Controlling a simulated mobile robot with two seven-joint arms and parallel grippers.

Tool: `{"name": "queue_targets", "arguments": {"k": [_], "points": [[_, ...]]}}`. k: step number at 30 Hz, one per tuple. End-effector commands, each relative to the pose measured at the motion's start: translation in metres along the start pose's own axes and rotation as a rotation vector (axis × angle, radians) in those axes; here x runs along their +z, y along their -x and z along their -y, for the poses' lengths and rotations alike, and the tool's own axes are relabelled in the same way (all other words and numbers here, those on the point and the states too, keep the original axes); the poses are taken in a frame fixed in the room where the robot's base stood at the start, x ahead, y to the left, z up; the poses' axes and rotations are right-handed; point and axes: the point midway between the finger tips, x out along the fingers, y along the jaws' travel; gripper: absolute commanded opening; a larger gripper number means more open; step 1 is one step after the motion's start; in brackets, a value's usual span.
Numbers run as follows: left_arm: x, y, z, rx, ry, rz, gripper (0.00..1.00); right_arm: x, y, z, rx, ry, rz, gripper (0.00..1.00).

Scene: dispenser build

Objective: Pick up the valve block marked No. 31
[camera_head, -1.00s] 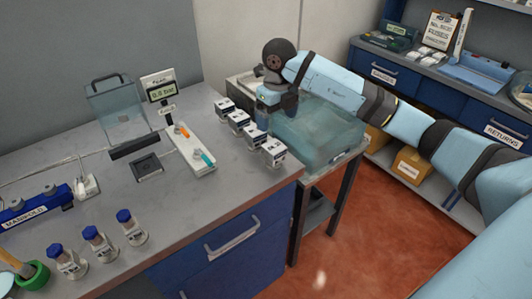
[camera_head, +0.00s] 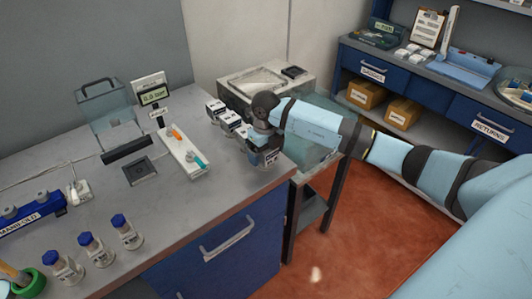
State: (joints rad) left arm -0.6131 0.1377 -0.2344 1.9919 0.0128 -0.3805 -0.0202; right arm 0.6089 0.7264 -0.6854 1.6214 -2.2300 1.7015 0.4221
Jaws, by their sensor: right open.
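Several small white-and-dark valve blocks stand in a row near the right end of the grey bench. The far block (camera_head: 215,109) and the one beside it (camera_head: 230,122) show clearly. A third is mostly covered by my arm. The nearest block (camera_head: 266,158) is directly below my right gripper (camera_head: 264,150), partly hidden by it. My right gripper points down with its jaws open at that block; whether they straddle or touch it I cannot tell. The numbers on the blocks are too small to read, so I cannot tell which is No. 31. My left gripper is out of view.
A white strip (camera_head: 183,152) with orange and teal parts lies left of the blocks, near a display (camera_head: 151,92). Blue-capped bottles (camera_head: 127,232) stand at the front. A translucent box (camera_head: 318,115) is on the side stand. The bench front right of the bottles is clear.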

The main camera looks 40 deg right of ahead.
Motion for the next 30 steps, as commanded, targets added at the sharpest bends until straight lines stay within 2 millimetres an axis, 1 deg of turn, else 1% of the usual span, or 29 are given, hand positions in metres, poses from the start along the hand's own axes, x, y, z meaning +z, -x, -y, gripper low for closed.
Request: {"name": "queue_targets", "arguments": {"k": [1, 3, 8, 9, 11, 12, 14, 15, 18, 26, 30], "points": [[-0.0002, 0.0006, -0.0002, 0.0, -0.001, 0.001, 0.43, -0.0001, -0.005, 0.0001, 0.001, -0.001, 0.0, 0.89], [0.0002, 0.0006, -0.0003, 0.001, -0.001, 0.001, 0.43, 0.0001, -0.0087, 0.0003, 0.001, -0.001, 0.001, 0.89], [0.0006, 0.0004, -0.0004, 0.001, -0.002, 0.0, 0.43, 0.0002, -0.009, 0.0004, 0.0, -0.001, 0.002, 0.89], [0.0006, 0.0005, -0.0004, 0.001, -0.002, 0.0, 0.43, 0.0002, -0.0089, 0.0004, 0.0, -0.001, 0.002, 0.85], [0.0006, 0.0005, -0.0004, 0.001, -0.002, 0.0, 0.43, 0.0002, -0.0088, 0.0003, 0.0, -0.001, 0.002, 0.71], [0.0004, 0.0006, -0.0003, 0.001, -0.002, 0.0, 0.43, 0.0002, -0.0088, 0.0003, 0.0, -0.001, 0.002, 0.62], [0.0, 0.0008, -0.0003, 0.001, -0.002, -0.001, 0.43, 0.0002, -0.0087, 0.0004, 0.0, -0.001, 0.002, 0.48], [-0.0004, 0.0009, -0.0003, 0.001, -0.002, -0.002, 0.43, 0.0002, -0.0087, 0.0004, 0.0, -0.001, 0.002, 0.39], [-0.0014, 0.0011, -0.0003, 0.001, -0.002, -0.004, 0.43, 0.0002, -0.0086, 0.0004, 0.0, -0.001, 0.002, 0.17], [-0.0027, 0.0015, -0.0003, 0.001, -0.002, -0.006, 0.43, 0.0008, -0.0065, 0.0005, 0.0, -0.001, 0.004, 0.17], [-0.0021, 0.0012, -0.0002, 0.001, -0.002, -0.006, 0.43, 0.0012, 0.0006, 0.0006, 0.0, 0.0, 0.005, 0.17]]}}
